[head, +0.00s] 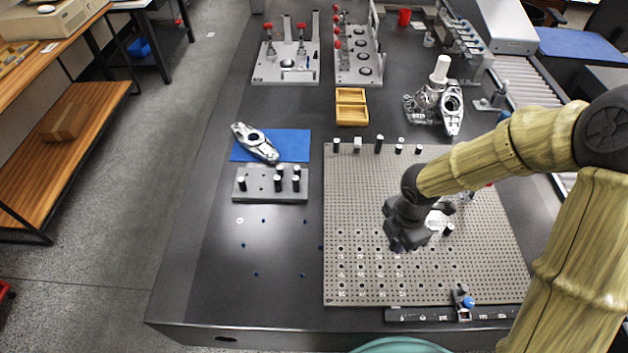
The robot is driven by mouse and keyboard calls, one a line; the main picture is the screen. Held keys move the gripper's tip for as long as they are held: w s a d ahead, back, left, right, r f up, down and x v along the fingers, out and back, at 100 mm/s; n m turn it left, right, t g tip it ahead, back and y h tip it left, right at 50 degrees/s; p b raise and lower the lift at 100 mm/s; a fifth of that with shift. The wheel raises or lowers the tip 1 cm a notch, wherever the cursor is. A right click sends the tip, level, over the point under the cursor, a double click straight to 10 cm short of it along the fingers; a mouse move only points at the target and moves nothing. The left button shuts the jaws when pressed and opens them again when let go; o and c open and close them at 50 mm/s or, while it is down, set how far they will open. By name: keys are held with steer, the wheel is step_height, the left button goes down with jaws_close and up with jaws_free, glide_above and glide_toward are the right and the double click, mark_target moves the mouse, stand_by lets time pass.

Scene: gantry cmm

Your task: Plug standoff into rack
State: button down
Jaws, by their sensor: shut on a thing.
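The rack (258,196) is a grey block on the dark table, left of the perforated plate. Several black standoffs with white tops stand upright in it, including one at its left end (242,183). My gripper (402,243) points down over the middle of the perforated plate (365,200), to the right of the rack and apart from it. It is shut on a standoff, which the dark fingers and hand hide almost fully. Another black standoff (448,229) shows just right of my gripper, and a pale part shows beside it.
More standoffs (379,144) stand along the plate's back edge. A silver casting (256,143) lies on a blue mat (292,146) behind the rack. A wooden tray (351,106), clamp fixtures (286,64) and another casting (452,108) stand farther back. The table in front of the rack is mostly clear.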

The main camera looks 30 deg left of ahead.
steer(key=w+d+f+m, duration=0.1)
steer(key=w+d+m, duration=0.3)
steer(key=d+m, duration=0.3)
steer(key=w+d+f+m, duration=0.2)
steer(key=w+d+m, duration=0.3)
steer(key=m, duration=0.6)
steer(key=w+d+f+m, duration=0.2)
steer(key=w+d+m, duration=0.2)
steer(key=d+m, duration=0.4)
steer(key=shift+w+d+m, duration=0.25)
steer(key=shift+d+m, duration=0.1)
steer(key=shift+m, duration=0.65)
steer(key=shift+d+f+m, duration=0.1)
steer(key=shift+d+m, duration=0.2)
steer(key=shift+m, duration=0.1)
steer(key=shift+w, duration=0.15)
